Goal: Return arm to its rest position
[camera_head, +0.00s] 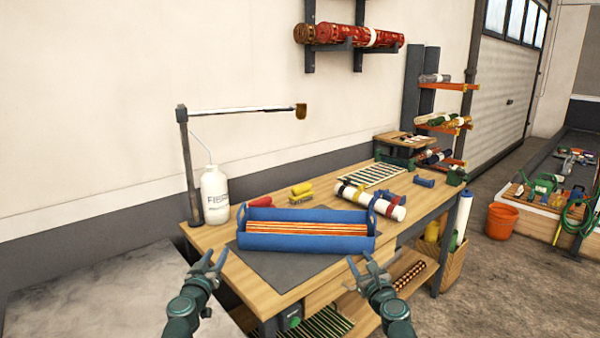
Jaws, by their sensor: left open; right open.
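My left gripper (209,262) is open and empty, near the front left edge of the wooden workbench (270,298). My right gripper (362,264) is open and empty, in front of the bench's front edge in the picture. Both arms come up from the bottom of the view, with the fingers pointing towards the bench. A blue tray (270,241) with an orange-striped textile (318,228) in it stands on a dark mat between and beyond the grippers. Neither gripper appears to hold anything.
A white bottle (214,196) and a post with a swing arm (190,170) stand at the bench's back left. An orange bucket (501,221) stands on open floor at right.

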